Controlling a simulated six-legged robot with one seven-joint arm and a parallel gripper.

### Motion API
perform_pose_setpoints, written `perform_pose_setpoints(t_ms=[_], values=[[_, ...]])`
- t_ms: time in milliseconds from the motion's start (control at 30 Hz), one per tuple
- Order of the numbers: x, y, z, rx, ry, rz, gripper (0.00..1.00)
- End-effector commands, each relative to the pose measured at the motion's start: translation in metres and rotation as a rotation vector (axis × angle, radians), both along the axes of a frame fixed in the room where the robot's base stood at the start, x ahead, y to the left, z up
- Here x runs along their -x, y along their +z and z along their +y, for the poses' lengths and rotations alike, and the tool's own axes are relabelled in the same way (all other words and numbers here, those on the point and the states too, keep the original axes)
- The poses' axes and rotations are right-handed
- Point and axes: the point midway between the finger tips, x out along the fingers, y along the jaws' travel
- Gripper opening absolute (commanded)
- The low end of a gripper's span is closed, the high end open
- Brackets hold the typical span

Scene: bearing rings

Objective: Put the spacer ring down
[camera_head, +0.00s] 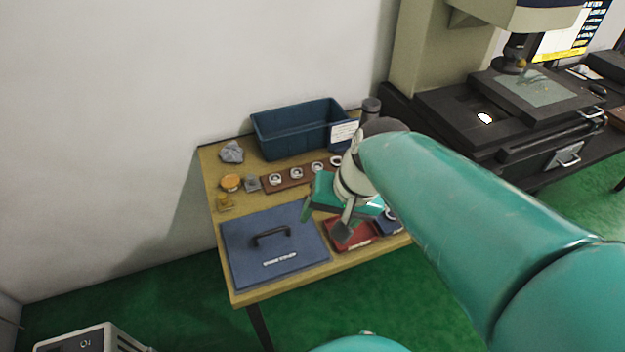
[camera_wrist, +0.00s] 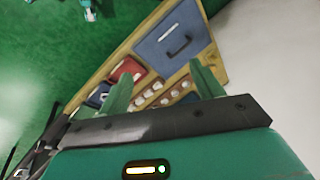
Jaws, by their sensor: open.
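My gripper (camera_head: 325,219) is open above the table, its two fingers spread over the space between the blue lidded case and the red tray. The wrist view also shows the open gripper (camera_wrist: 161,70), with nothing held between the fingers. Several pale rings (camera_head: 297,173) sit in a row on a brown rack (camera_head: 285,184) behind the gripper. They show small in the wrist view (camera_wrist: 149,93). I cannot tell which ring is the spacer ring. A red tray (camera_head: 360,240) lies at the table's front edge, with a small blue tray (camera_head: 384,230) beside it, partly hidden by my arm.
A blue case (camera_head: 290,235) with a black handle covers the front left of the table. A dark blue bin (camera_head: 290,130) stands at the back. A grey rag (camera_head: 232,151) and an orange-lidded jar (camera_head: 230,182) are at the left. A large machine (camera_head: 500,110) stands at the right.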

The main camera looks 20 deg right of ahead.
Motion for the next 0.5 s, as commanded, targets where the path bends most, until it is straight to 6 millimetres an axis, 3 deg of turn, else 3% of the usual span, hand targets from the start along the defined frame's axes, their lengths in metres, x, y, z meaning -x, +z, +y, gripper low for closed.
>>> perform_pose_setpoints(t_ms=[200,500], values=[[0.024,0.038,0.014,0.273,0.267,-0.193,0.66],[0.03,0.05,0.015,0.361,0.34,-0.254,0.66]])
